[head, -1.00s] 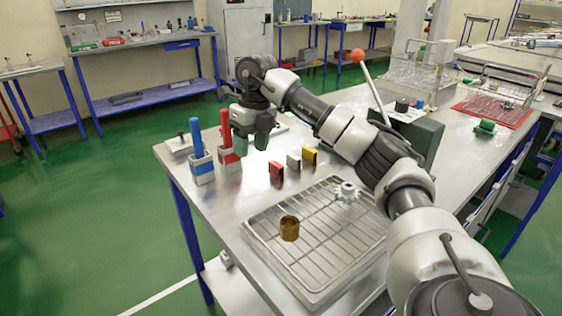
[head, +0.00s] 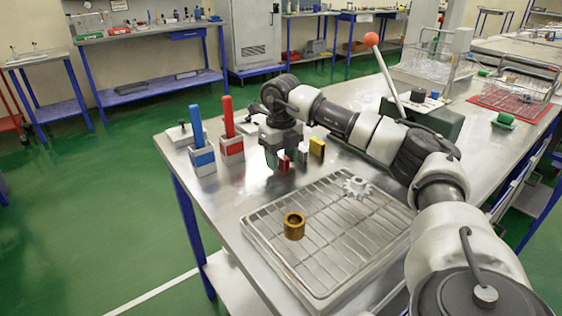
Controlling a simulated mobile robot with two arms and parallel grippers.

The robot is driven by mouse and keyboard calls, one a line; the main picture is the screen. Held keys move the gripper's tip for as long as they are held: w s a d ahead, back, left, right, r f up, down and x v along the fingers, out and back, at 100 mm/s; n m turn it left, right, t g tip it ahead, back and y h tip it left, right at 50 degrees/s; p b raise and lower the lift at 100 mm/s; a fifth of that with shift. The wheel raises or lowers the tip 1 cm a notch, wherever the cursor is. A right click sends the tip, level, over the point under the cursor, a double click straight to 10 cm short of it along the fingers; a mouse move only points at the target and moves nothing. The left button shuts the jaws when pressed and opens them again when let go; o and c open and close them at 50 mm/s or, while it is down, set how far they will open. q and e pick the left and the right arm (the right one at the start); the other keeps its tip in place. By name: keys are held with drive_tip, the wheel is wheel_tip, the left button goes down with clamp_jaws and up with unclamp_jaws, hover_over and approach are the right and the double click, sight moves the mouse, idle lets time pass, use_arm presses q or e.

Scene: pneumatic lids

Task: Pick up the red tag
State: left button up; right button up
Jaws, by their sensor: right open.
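The red tag (head: 284,163) stands on the metal table, partly hidden by my right gripper (head: 282,158). That gripper points down with its fingers apart. Its fingertips are low, right at the red tag, and the tag appears between or just behind them. I cannot tell whether they touch it. A grey tag (head: 302,155) and a yellow tag (head: 317,147) stand just to the right. My left gripper is not in view.
Blue-handled (head: 197,128) and red-handled (head: 228,118) tools stand in blocks left of the gripper. A wire-rack tray (head: 262,240) in front holds a brass ring (head: 294,226) and a white gear (head: 357,187). A lever with a red ball (head: 371,39) rises behind my arm.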

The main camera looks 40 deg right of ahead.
drive_tip(key=shift+d+f, duration=0.1)
drive_tip(key=shift+f, duration=0.35)
drive_tip(key=c, duration=0.8)
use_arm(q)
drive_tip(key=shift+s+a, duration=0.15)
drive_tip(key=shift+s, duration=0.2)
use_arm(e)
drive_tip(key=shift+r, duration=0.1)
clamp_jaws()
